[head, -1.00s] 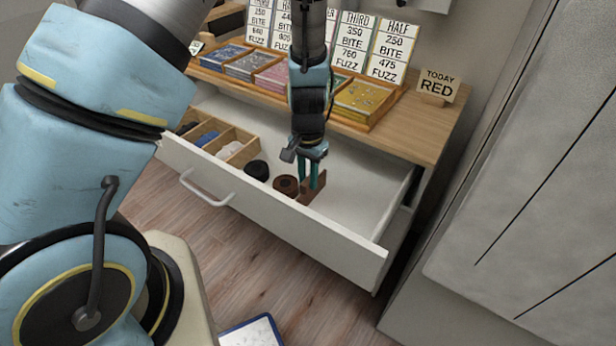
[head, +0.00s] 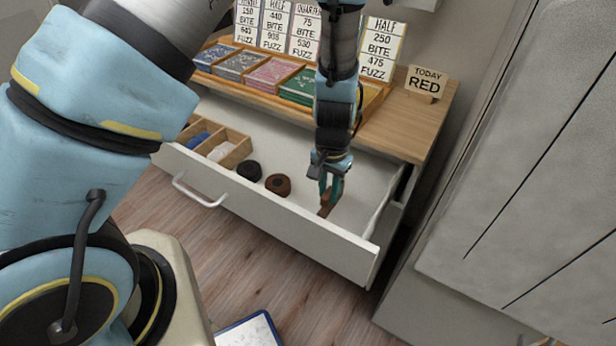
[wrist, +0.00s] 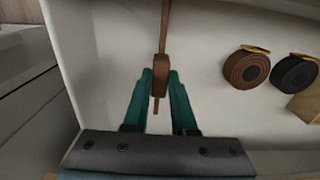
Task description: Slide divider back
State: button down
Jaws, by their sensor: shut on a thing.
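The divider (head: 326,205) is a brown wooden piece standing inside the open white drawer (head: 285,215), toward its right part. My gripper (head: 331,184) is lowered into the drawer and shut on the divider. In the wrist view the teal fingers (wrist: 160,100) close on both sides of the divider (wrist: 163,45), which shows edge-on and runs away from me. Part of the divider is hidden by the fingers.
A brown rolled belt (head: 278,184) and a black rolled belt (head: 249,170) lie left of the divider. A wooden compartment box (head: 236,151) holds rolled cloth at the drawer's left. Trays and signs stand on the wooden top (head: 400,130) above. The drawer floor right of the divider is clear.

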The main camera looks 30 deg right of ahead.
jog(key=s+d+p, duration=0.1)
jog(key=s+d, duration=0.3)
jog(key=s, duration=0.3)
jog(key=shift+s, duration=0.1)
jog(key=c, duration=0.7)
grip_release()
jog(key=w+a+b, duration=0.2)
jog(key=w+a, duration=0.2)
jog(key=w, duration=0.3)
jog(key=w+a+b, duration=0.1)
jog(key=w+a, duration=0.3)
jog(key=w, duration=0.3)
notch_tip(320, 180, up, 10)
jog(key=b, duration=0.1)
jog(key=w+a+r+n, duration=0.1)
jog(key=w+a, duration=0.1)
jog(key=a, duration=0.1)
jog(key=w+a+r+n, duration=0.1)
jog(key=w+a, duration=0.1)
jog(key=a, duration=0.1)
jog(key=w+a+r+n, duration=0.1)
jog(key=w+a+r, duration=0.1)
jog(key=a, duration=0.1)
jog(key=shift+a, duration=0.2)
